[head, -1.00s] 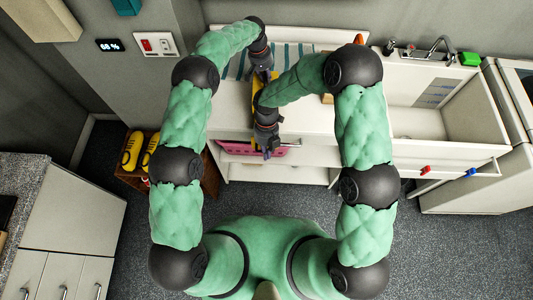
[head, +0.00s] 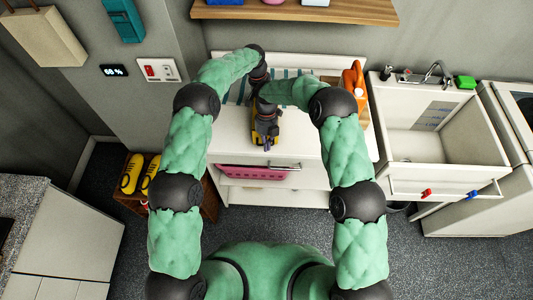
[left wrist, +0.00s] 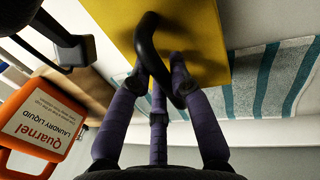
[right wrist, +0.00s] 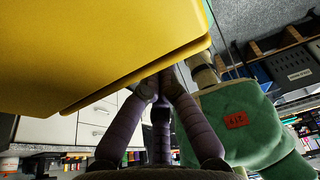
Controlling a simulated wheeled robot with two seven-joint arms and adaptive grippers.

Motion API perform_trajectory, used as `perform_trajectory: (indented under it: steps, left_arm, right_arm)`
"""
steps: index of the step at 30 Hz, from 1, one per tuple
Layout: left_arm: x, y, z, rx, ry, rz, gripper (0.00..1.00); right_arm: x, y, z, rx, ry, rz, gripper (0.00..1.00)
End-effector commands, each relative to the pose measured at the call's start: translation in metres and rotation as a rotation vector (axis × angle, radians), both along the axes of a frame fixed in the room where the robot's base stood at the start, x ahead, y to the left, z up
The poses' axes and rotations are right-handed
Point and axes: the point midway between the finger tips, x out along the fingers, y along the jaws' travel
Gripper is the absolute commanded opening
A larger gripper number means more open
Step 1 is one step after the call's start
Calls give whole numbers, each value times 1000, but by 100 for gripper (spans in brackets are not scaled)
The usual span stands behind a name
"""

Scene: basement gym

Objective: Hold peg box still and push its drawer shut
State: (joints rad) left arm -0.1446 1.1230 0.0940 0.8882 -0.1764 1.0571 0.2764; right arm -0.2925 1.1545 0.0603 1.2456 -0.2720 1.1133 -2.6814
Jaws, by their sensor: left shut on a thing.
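The peg box (head: 256,134) is yellow and sits on the white counter, mostly covered by my arms in the head view. In the left wrist view its yellow face (left wrist: 205,40) carries a black curved handle (left wrist: 148,45). My left gripper (left wrist: 160,80) is shut on that handle. In the right wrist view two yellow layers of the box (right wrist: 110,45) show, with a narrow seam between them. My right gripper (right wrist: 163,83) has its fingers drawn together at the box's yellow edge. Contact and how far the drawer stands out cannot be told.
An orange laundry liquid bottle (head: 358,82) stands at the back right of the counter (head: 230,128). A striped towel (left wrist: 262,85) lies behind the box. A pink basket (head: 240,172) sits below the counter edge. A sink (head: 430,150) is at the right.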

Motion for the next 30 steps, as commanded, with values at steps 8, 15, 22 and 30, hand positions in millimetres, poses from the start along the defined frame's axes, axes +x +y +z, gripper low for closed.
perform_trajectory:
  steps: [8,15,22,30]
  left_arm:
    - [0,0,0,0,1,0,0]
    - [0,0,0,0,2,0,0]
    - [-1,0,0,0,2,0,0]
    - [0,0,0,0,1,0,0]
  right_arm:
    - [7,0,0,1,-1,-1,0]
    - [7,0,1,1,-2,-1,0]
    - [5,0,1,0,-3,0,0]
    - [-26,-1,1,-2,0,2,0]
